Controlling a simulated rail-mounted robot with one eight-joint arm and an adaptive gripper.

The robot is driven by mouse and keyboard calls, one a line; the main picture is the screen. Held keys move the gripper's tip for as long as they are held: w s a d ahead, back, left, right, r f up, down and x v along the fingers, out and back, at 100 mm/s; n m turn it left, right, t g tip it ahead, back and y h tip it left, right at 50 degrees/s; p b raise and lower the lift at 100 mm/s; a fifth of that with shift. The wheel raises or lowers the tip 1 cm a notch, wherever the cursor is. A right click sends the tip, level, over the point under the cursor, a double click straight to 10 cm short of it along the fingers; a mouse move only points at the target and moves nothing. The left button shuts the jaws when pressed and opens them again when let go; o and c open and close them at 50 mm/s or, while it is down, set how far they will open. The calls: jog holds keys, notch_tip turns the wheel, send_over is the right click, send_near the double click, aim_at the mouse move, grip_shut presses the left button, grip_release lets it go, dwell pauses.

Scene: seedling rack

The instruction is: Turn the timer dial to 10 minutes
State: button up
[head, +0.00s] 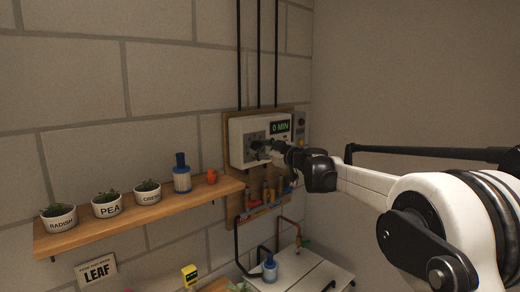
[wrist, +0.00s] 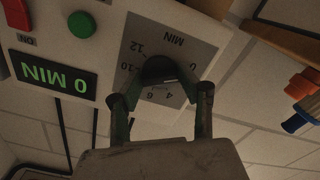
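The timer box (head: 240,128) is a pale box on a wooden board on the wall, and its green display (head: 279,127) reads 0 MIN. In the wrist view, which looks upside down, the display (wrist: 48,75) reads the same. The black timer dial (wrist: 160,69) sits on a grey scale plate (wrist: 196,52) with minute numbers; 4, 6, 10 and 12 show. My gripper (wrist: 161,88) has one finger on each side of the dial, close to it. I cannot tell whether the fingers touch it. In the head view my gripper (head: 264,147) is at the box front and hides the dial.
A green button (wrist: 82,24) and a red switch (wrist: 17,13) are on the same panel. Below the box are orange and blue handled items (head: 268,192). A wooden shelf (head: 150,216) with pots and a blue bottle (head: 181,175) is to the left.

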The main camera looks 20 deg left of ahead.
jog(key=c, duration=0.6)
jog(key=shift+m, duration=0.3)
